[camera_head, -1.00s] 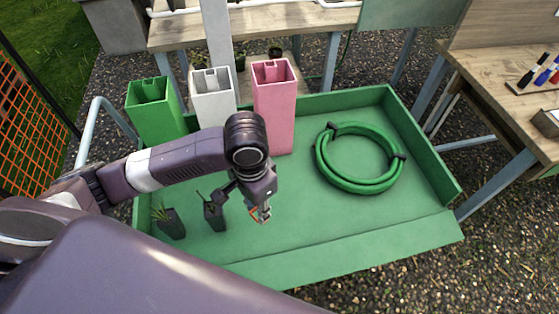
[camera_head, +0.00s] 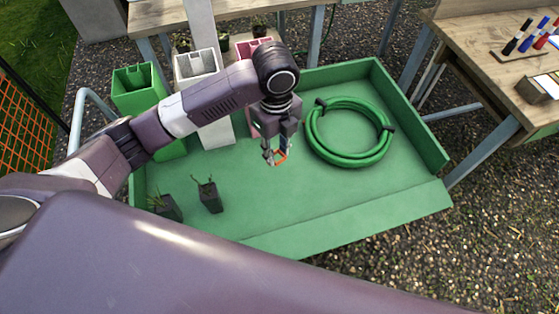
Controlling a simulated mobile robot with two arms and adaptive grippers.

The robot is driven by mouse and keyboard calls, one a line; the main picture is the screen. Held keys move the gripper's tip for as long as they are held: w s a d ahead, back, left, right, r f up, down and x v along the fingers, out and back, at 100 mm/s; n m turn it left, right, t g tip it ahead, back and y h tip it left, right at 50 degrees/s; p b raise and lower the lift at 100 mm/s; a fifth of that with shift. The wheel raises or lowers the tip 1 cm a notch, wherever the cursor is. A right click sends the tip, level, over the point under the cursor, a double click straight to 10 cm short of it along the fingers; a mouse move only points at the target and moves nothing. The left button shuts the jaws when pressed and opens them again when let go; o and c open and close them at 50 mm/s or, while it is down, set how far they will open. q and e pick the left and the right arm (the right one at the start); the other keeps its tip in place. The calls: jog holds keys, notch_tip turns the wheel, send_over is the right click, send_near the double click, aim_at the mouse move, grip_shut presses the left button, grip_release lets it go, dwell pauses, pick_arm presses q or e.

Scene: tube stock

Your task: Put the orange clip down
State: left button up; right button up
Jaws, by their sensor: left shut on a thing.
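My left gripper (camera_head: 274,157) hangs above the green tray (camera_head: 330,205), pointing down, left of the coiled hose. It is shut on the orange clip (camera_head: 283,156), a small orange piece showing at the fingertips. Most of the clip is hidden by the fingers. My right gripper is not in view.
A green hose coil (camera_head: 349,158) lies in the tray's right part. Green (camera_head: 137,101), white (camera_head: 197,66) and pink (camera_head: 250,48) square bins stand at the back left, the pink one partly behind my arm. Two small plant pots (camera_head: 209,198) are at left. The tray's front middle is clear.

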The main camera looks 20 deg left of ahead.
aim_at(277, 191)
pick_arm(q)
notch_tip(277, 191, down, 19)
jog(key=shift+f+b, duration=0.15)
jog(key=shift+b, duration=0.25)
jog(key=shift+f, duration=0.15)
jog(key=o, duration=0.7)
notch_tip(277, 191, up, 12)
jog(key=shift+r+p, duration=0.2)
jog(key=shift+p, duration=0.15)
